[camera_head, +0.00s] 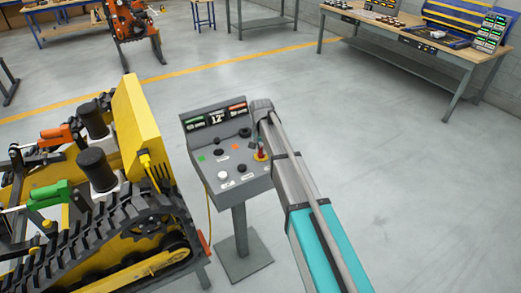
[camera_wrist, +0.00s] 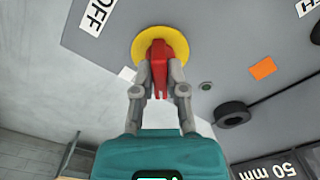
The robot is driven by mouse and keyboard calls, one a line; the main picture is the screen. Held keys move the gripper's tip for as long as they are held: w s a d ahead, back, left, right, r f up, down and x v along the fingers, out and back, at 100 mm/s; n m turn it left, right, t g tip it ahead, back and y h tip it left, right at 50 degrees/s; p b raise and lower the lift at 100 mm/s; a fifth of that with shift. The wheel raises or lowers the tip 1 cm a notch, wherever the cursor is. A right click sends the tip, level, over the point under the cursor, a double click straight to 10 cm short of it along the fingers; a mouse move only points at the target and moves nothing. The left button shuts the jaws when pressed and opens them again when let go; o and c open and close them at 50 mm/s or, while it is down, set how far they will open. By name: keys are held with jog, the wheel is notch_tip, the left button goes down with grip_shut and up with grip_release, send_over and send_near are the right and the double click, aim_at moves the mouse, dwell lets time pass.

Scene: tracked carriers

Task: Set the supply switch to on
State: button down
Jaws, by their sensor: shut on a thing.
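The supply switch is a red handle (camera_wrist: 158,66) on a round yellow plate (camera_wrist: 181,40), set in a grey control panel (camera_wrist: 220,50). An OFF label (camera_wrist: 98,14) is beside the plate in the wrist view. My gripper (camera_wrist: 158,84) is shut on the red handle, one finger on each side. In the head view the switch's yellow plate (camera_head: 261,156) is at the right of the grey control box (camera_head: 226,182), with my arm reaching it from the lower right. The gripper hides part of the handle, and I cannot read its exact setting.
The box has several black knobs, a white button (camera_head: 223,175) and a display (camera_head: 216,117). A yellow tracked carrier (camera_head: 137,125) stands close at the left. A workbench (camera_head: 440,52) is at the back right. The floor between is clear.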

jog(key=m, duration=0.4)
jog(key=shift+m, duration=0.3)
jog(key=shift+s+m, duration=0.1)
jog(key=shift+m, duration=1.8)
jog(key=c, duration=0.7)
grip_release()
